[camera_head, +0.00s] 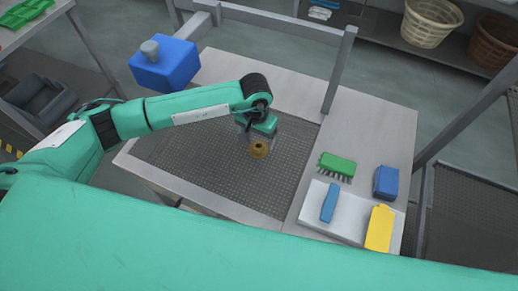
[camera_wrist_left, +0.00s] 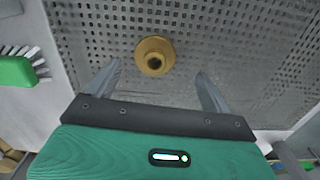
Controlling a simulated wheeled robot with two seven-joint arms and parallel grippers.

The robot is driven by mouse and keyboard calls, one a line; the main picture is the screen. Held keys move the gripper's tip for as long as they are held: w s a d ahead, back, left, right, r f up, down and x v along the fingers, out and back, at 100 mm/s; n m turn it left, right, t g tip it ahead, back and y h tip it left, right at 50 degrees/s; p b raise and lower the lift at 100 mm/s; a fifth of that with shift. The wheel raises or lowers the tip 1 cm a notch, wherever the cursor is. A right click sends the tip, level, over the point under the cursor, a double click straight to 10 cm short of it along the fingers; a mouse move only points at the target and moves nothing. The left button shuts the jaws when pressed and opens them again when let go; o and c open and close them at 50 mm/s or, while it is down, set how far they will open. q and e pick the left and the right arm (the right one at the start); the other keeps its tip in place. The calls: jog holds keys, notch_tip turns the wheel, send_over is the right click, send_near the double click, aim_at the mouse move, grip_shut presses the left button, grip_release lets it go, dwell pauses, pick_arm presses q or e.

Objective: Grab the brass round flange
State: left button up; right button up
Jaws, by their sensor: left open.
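The brass round flange (camera_head: 259,149) sits on the perforated metal surface in the middle of the work table. In the left wrist view the flange (camera_wrist_left: 155,56) shows a round rim and a dark centre hole. My left gripper (camera_head: 258,135) hangs right by the flange in the head view. In the left wrist view my left gripper (camera_wrist_left: 159,83) is open, its two grey fingers apart. The flange appears a little beyond the fingertips and between their lines, not held. My right gripper is not in view.
A green brush (camera_head: 338,165), a blue block (camera_head: 386,182), a blue tool (camera_head: 329,202) and a yellow item (camera_head: 379,228) lie on the table's right side. A blue container (camera_head: 165,65) stands at the back left. The perforated surface (camera_head: 200,160) around the flange is clear.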

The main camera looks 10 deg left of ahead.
aim_at(259, 146)
pick_arm(q)
jog(key=f, duration=0.5)
jog(key=shift+w+d+b, duration=0.15)
jog(key=shift+d+b, duration=0.2)
jog(key=shift+d, duration=0.05)
jog(key=c, duration=1.3)
